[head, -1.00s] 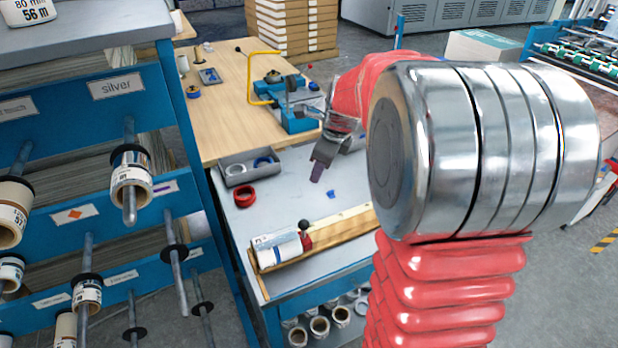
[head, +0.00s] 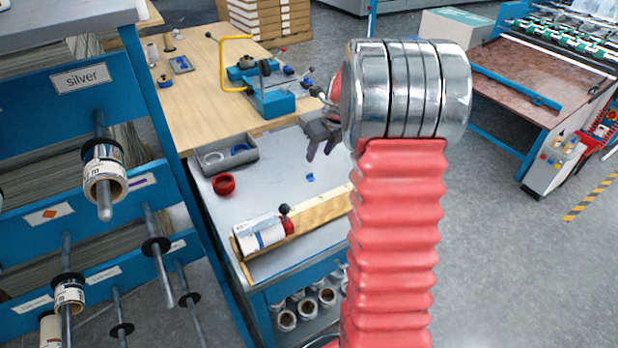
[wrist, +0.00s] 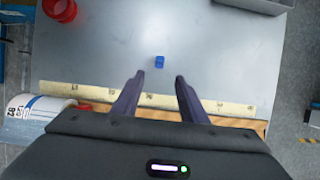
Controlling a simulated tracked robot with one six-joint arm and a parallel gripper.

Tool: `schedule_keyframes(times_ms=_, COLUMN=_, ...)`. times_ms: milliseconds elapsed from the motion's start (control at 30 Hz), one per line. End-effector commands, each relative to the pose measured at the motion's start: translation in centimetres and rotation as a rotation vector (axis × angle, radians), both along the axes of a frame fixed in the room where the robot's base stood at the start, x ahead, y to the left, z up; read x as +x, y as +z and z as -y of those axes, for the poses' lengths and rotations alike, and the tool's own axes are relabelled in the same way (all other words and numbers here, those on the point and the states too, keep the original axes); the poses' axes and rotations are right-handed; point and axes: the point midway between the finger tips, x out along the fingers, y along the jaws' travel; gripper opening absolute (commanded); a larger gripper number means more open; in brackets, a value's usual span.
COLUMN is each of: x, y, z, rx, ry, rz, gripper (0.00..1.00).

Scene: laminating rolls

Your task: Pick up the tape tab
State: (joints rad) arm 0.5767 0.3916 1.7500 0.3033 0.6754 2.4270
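The tape tab looks to be the small blue piece (head: 310,177) lying on the grey top of the metal cart (head: 215,200). In the wrist view the blue piece (wrist: 159,61) lies ahead of my fingertips, roughly in line with the gap between them. My gripper (head: 320,153) hangs above the cart top, behind and above the piece in the head view. In the wrist view its two dark fingers (wrist: 159,74) are spread apart with nothing between them. My arm hides part of the cart's right side.
A wooden rule rail (head: 318,212) holds a white roll (head: 260,232) along the cart's front. A red tape ring (head: 223,184) and a grey tray (head: 228,156) sit at left. A wooden table (head: 195,108) with a blue device stands behind.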

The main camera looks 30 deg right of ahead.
Motion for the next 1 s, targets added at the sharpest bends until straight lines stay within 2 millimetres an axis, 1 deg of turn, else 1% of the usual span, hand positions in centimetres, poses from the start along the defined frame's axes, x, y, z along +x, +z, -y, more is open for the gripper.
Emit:
schedule_keyframes(times_ms=300, x=1.7, y=-4.4, z=0.0, rx=0.001, ry=0.003, rz=-0.003, gripper=0.39)
schedule_keyframes(times_ms=500, x=2.7, y=-6.6, z=0.1, rx=0.000, ry=0.002, rz=-0.002, gripper=0.39)
schedule_keyframes(times_ms=600, x=2.9, y=-7.1, z=0.1, rx=-0.001, ry=0.002, rz=-0.001, gripper=0.39)
schedule_keyframes(times_ms=900, x=2.9, y=-7.1, z=0.1, rx=-0.001, ry=0.002, rz=0.000, gripper=0.39)
schedule_keyframes(times_ms=1000, x=3.0, y=-7.4, z=0.1, rx=0.000, ry=0.003, rz=-0.001, gripper=0.39)
